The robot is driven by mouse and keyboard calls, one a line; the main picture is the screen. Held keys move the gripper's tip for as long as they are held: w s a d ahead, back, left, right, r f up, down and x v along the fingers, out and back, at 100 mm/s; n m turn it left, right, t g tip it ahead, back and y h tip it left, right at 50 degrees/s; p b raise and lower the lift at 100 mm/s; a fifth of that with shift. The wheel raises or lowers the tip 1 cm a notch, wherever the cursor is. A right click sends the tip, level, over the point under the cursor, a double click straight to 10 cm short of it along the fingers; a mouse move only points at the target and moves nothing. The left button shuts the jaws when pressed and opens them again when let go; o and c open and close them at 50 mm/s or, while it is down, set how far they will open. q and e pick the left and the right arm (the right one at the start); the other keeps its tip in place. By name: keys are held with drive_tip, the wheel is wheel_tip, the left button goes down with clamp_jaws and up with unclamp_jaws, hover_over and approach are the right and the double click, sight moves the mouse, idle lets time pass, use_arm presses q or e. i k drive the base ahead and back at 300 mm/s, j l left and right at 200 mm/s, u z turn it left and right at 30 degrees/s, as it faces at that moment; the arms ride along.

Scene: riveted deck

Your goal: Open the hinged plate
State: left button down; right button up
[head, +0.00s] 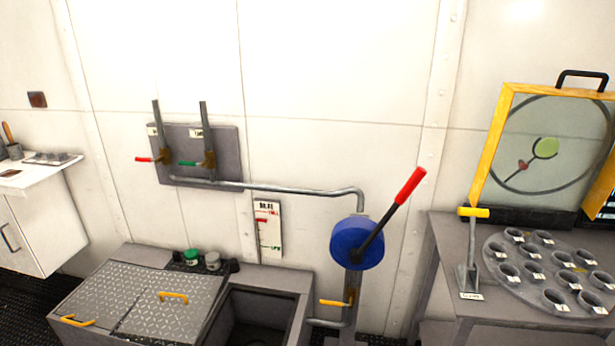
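A grey diamond-tread plate (150,318) with a yellow handle (173,296) lies flat on top of a low grey box at the lower left. A second yellow handle (77,320) is at the left part of the tread surface, and a dark seam runs between the two parts. I cannot make out the hinges or tell which part is the hinged plate. To its right the box has an open dark well (262,318). Neither of my grippers is in view.
Two small jars (191,257) stand behind the plate. A blue wheel (357,243) with a red-tipped lever stands right of the well, on a pipe. A table with a round cup rack (548,270) is at the right; a white cabinet (38,220) is at the left.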

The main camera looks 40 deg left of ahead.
sight(102, 301)
drive_tip(key=u, duration=3.05)
drive_tip(key=i+j+z, duration=0.3)
drive_tip(key=i, duration=0.15)
drive_tip(key=l, duration=0.1)
